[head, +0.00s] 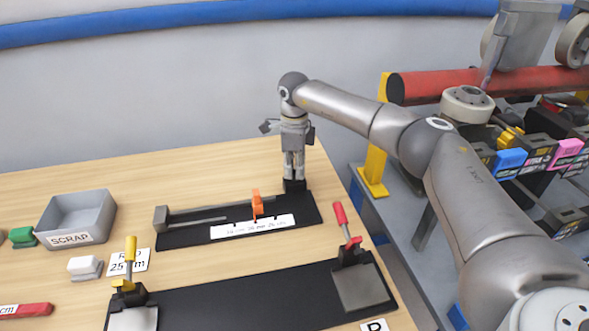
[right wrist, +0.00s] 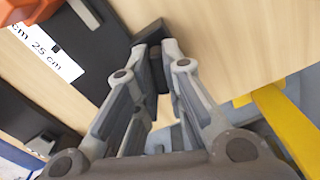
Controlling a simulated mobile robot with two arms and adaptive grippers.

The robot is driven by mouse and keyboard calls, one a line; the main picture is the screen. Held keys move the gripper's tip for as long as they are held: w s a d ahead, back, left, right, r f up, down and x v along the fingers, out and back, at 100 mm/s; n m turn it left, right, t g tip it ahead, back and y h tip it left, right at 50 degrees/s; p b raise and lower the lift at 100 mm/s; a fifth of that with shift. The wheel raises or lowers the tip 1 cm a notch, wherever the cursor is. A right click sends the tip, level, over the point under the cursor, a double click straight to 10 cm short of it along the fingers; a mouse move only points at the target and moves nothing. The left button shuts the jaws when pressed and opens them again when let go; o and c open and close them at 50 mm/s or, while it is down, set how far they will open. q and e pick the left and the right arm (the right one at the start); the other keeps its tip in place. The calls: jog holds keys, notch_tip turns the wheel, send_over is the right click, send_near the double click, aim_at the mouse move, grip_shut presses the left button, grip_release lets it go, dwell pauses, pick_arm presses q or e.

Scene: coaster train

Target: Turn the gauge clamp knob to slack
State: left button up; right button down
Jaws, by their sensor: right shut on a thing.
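The gauge (head: 180,239) is a black board lying on the table, with a grey end block (head: 161,218) at its left. An orange pointer (head: 257,204) stands by its white scale strip (head: 252,228). My right gripper (head: 294,179) points down at the gauge's far right end. It is shut on the dark clamp knob there. In the right wrist view the knob (right wrist: 155,76) is a dark piece between the fingers, largely hidden by them. I cannot read the knob's turn. My left gripper is not in view.
A grey SCRAP bin (head: 75,217) stands at the left, near green (head: 22,237) and white (head: 85,267) blocks. A black fixture (head: 235,300) with yellow-handled (head: 130,250) and red-handled (head: 341,214) clamps lies in front. A yellow post (head: 377,150) stands beyond the table's right edge.

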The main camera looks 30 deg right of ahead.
jog(key=shift+r+n, duration=0.1)
jog(key=shift+n, duration=0.8)
jog(key=c, duration=1.5)
grip_release()
notch_tip(320, 180, up, 12)
jog(key=shift+f, duration=0.1)
